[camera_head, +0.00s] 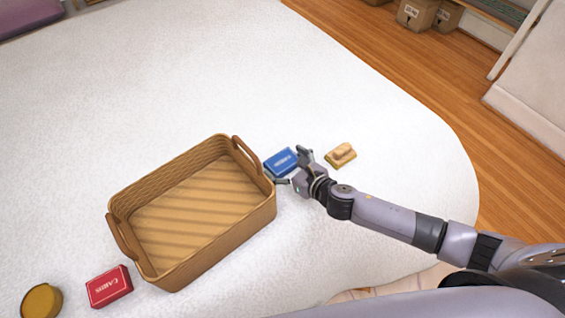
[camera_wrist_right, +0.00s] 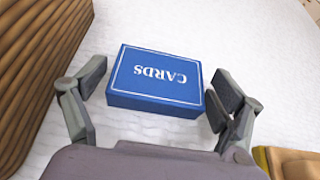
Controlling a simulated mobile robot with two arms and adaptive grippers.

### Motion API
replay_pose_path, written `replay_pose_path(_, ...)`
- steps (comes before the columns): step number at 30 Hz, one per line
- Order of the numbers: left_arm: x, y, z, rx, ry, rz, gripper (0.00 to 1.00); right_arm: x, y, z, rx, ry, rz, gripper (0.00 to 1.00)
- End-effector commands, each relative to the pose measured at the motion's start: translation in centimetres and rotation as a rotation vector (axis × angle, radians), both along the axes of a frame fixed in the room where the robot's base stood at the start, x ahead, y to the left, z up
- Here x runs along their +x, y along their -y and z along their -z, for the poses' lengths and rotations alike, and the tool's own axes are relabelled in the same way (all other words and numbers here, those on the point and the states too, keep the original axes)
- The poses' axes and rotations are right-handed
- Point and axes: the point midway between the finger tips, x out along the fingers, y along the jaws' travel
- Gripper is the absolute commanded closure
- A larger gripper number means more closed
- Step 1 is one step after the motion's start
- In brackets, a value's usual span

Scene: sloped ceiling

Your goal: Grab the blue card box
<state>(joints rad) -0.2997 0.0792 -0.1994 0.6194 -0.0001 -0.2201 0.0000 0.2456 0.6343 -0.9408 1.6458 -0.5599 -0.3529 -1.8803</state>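The blue card box (camera_head: 281,162) lies flat on the white rug, just right of the wicker basket (camera_head: 192,255) in the head view. In the right wrist view the blue card box (camera_wrist_right: 156,82) shows its "CARDS" face up. My right gripper (camera_head: 292,169) is open at the box; in the right wrist view its fingers (camera_wrist_right: 158,102) stand on either side of the box's near end. My left gripper is not in view.
A yellow-tan object (camera_head: 341,155) lies right of the box, close to my right gripper. A red card box (camera_head: 109,287) and a round yellow-brown object (camera_head: 42,301) lie at lower left. The rug beyond the box is clear.

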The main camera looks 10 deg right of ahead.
Motion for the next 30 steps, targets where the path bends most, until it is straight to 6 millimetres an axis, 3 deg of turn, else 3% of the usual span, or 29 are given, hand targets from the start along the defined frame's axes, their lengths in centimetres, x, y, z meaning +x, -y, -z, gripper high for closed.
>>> replay_pose_path(18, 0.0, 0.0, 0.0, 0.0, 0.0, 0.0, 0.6, 0.0, 0.0, 0.0, 0.0, 0.0, 0.0, 0.56)
replay_pose_path(30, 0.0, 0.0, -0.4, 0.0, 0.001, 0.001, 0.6, 0.1, 0.0, -1.1, 0.001, 0.004, -0.001, 0.57)
